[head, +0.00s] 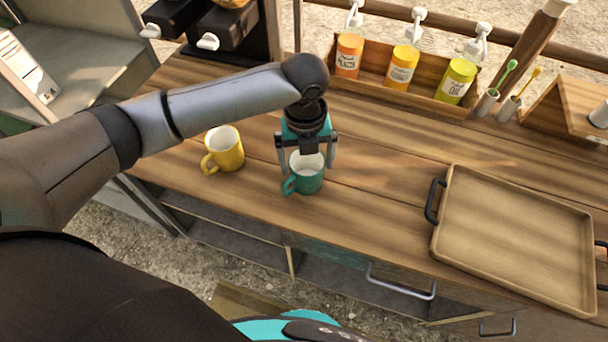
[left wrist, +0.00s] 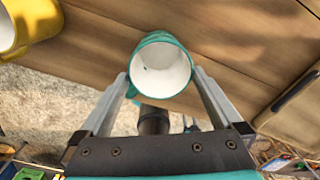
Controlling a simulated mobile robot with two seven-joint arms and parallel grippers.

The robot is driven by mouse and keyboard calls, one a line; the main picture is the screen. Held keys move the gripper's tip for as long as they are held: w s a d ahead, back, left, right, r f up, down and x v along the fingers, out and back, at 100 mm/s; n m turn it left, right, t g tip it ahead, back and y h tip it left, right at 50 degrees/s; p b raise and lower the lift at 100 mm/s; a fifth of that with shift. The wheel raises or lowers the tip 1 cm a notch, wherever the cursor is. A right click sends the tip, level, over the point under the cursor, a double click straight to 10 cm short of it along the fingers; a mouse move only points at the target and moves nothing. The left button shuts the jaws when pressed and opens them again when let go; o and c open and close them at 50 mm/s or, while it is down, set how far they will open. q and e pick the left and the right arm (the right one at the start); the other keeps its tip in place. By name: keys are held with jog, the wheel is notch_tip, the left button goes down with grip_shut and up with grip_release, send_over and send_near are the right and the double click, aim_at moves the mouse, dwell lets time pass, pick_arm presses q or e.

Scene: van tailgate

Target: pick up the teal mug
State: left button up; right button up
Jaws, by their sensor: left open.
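The teal mug (head: 306,178) stands upright on the wooden counter near its front edge, with its handle toward the lower left in the head view. My left gripper (head: 306,172) is right over it, pointing down, with one finger on each side of the mug. The gripper is open. In the left wrist view the mug (left wrist: 162,66) shows its white, empty inside, and it sits between the fingertips of the gripper (left wrist: 162,78). I cannot tell whether either finger touches it. My right gripper is not in view.
A yellow mug (head: 224,150) stands close by on the left. A wooden tray (head: 515,235) with dark handles lies at the right. Several pump bottles stand in a wooden rack (head: 395,88) at the back. The counter between the teal mug and the tray is clear.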

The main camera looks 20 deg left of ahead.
aim_at(308, 173)
pick_arm(q)
notch_tip(308, 173, down, 5)
jog(key=shift+w+d+r+b, duration=0.1)
jog(key=shift+b, duration=0.35)
jog(key=c, duration=1.1)
jog(key=shift+r, duration=0.15)
